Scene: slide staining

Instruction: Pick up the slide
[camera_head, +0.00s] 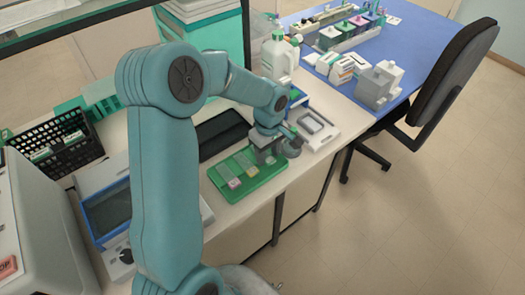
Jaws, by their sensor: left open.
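A green slide tray (258,183) lies on the pale bench in the middle of the view. Small slides with coloured, partly pinkish areas show in it, one slide (234,184) towards the left and another slide (251,172) beside it. My left gripper (268,158) is at the tray's far right part, pointing down, with its jaws open. I cannot tell whether a slide lies between the fingers, as the gripper covers that part of the tray. My right gripper is not in view.
A dark flat panel (222,134) lies behind the tray. A balance-like device (318,130) stands to the right, near the bench edge. A white jug (279,58) stands behind my arm. A black basket (55,150) is at the left. A chair (452,75) stands right.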

